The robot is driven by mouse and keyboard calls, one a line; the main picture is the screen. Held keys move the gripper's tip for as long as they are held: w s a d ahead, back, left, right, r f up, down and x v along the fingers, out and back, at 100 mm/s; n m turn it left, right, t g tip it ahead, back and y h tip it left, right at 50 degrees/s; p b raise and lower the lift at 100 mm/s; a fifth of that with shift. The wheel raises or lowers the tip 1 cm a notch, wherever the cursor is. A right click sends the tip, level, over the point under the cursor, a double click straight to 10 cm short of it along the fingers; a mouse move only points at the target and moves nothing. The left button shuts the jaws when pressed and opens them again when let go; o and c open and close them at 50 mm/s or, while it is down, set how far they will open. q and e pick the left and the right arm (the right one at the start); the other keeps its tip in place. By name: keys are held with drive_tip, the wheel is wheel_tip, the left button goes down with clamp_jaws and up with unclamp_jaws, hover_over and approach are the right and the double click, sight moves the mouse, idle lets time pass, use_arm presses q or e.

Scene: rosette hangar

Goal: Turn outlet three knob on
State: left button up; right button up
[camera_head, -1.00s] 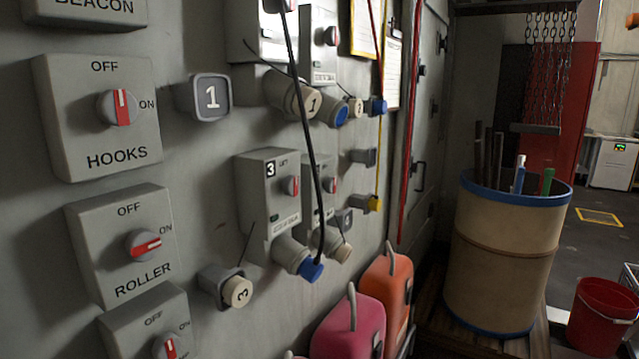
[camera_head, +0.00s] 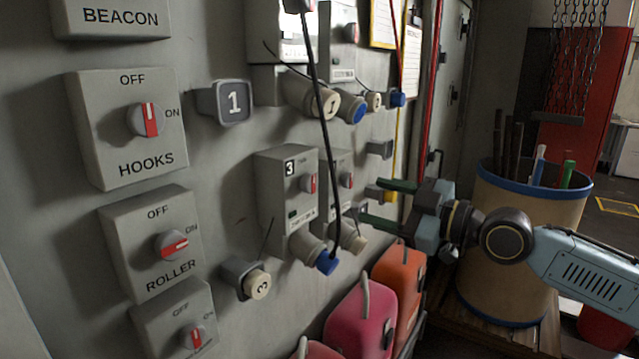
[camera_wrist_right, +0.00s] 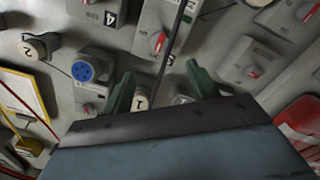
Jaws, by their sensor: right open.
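The outlet three box (camera_head: 275,212) is a grey wall box marked 3. Its small red and grey knob (camera_head: 311,184) sits on its right part, with the red bar near upright. A black cable hangs just right of the knob. A blue-ended socket (camera_head: 325,262) is under the box. My right gripper (camera_head: 373,202) comes in from the right with its green fingers apart and empty, pointing at the wall right of the box. The fingers also show in the wrist view (camera_wrist_right: 160,88), with several boxes and knobs beyond; I cannot tell which is outlet three. My left gripper is not in view.
A neighbouring box (camera_head: 337,175) with its own knob stands close right of outlet three. The black cable (camera_head: 322,120) hangs across the front. HOOKS (camera_head: 110,130) and ROLLER (camera_head: 140,248) switches are to the left. Pink (camera_head: 355,315) and orange (camera_head: 398,280) cases stand below.

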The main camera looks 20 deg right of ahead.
sight(313, 184)
drive_tip(key=p+x, duration=0.4)
drive_tip(key=x, duration=0.9)
drive_tip(key=shift+a, duration=0.15)
drive_tip(key=c, duration=1)
